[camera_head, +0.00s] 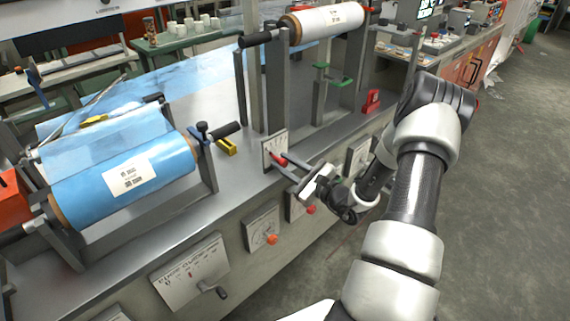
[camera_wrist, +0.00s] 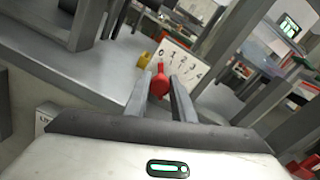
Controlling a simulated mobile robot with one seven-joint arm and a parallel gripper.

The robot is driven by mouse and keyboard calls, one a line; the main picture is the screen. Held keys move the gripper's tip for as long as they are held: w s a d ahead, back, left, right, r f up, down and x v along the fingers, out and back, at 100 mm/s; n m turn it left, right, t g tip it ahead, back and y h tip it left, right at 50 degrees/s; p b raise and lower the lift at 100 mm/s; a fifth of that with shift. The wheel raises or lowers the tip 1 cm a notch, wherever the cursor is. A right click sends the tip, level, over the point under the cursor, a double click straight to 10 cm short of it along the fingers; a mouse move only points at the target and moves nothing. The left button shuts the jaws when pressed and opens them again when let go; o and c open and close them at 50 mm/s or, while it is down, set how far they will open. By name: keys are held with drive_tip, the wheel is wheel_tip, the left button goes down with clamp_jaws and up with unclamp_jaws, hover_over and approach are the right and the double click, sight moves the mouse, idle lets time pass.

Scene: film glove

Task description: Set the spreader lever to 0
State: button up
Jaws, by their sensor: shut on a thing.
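The spreader lever has a red handle (camera_wrist: 160,82), which lies between the two fingers of my gripper (camera_wrist: 171,88) in the wrist view. Behind it stands a white scale plate (camera_wrist: 181,62) with the marks 0 to 4 running left to right. The handle shows below the low-number end of the plate; the exact mark it points to cannot be read. In the head view my gripper (camera_head: 293,174) reaches left to the red lever (camera_head: 279,161) in front of the plate (camera_head: 274,149). The gripper is shut on the handle.
A blue film roll (camera_head: 122,180) lies on the machine at left, and a white roll (camera_head: 326,22) is mounted above. A yellow part (camera_head: 227,147), a red block (camera_head: 372,101) and a green-handled part (camera_head: 333,78) are nearby. Front panels carry an orange knob (camera_head: 272,239) and a crank (camera_head: 215,291).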

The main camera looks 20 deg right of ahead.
clamp_jaws()
drive_tip(key=o, duration=1)
unclamp_jaws()
drive_tip(key=p+v, duration=0.2)
drive_tip(key=v, duration=1.5)
drive_tip(key=shift+s, duration=0.25)
